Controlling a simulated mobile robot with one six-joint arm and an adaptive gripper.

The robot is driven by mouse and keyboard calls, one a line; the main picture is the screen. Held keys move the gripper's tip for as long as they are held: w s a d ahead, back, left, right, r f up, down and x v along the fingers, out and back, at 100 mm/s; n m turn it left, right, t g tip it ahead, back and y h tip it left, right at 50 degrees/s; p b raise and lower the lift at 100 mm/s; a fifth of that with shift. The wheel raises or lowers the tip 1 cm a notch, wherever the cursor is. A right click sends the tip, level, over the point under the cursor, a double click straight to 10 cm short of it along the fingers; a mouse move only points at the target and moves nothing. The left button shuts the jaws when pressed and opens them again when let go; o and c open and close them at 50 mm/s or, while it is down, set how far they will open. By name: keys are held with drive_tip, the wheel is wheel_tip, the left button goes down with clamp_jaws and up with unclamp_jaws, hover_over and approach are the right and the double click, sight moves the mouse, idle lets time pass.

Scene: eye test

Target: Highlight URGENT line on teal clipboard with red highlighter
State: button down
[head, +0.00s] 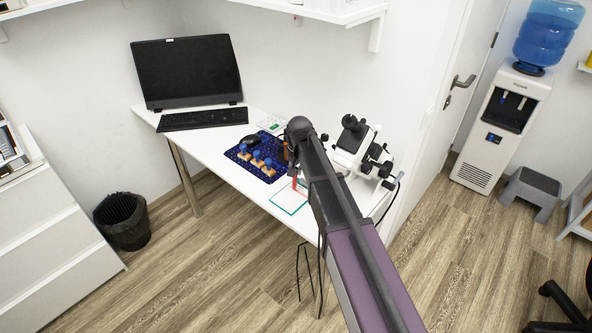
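The teal clipboard (280,207) lies near the table's front edge in the head view, a white sheet on it and its right part hidden by my arm. No writing on the sheet can be read. A small red thing, perhaps the red highlighter (295,184), shows at the clipboard's far side, left of my arm. My gripper (293,172) is mostly hidden at the dark end of my arm, just above the red thing. I cannot tell whether its fingers hold it or whether it touches the sheet.
On the white table (210,140) stand a monitor (187,72), a keyboard (203,118), a mouse (250,140) and a microscope (360,150). A dark blue mat (235,157) holds several blue-topped wooden stamps left of the clipboard. A waste bin (123,221) stands on the floor.

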drive_tip(key=shift+w+a, duration=0.4)
drive_tip(key=shift+a, duration=0.05)
idle(0.5)
drive_tip(key=shift+w+a, duration=0.2)
drive_tip(key=shift+a, duration=0.05)
drive_tip(key=shift+w+a, duration=0.3)
drive_tip(key=shift+a, duration=0.05)
idle(0.8)
drive_tip(key=shift+r, duration=0.1)
wheel_tip(320, 180, up, 7)
drive_tip(key=p, duration=0.7)
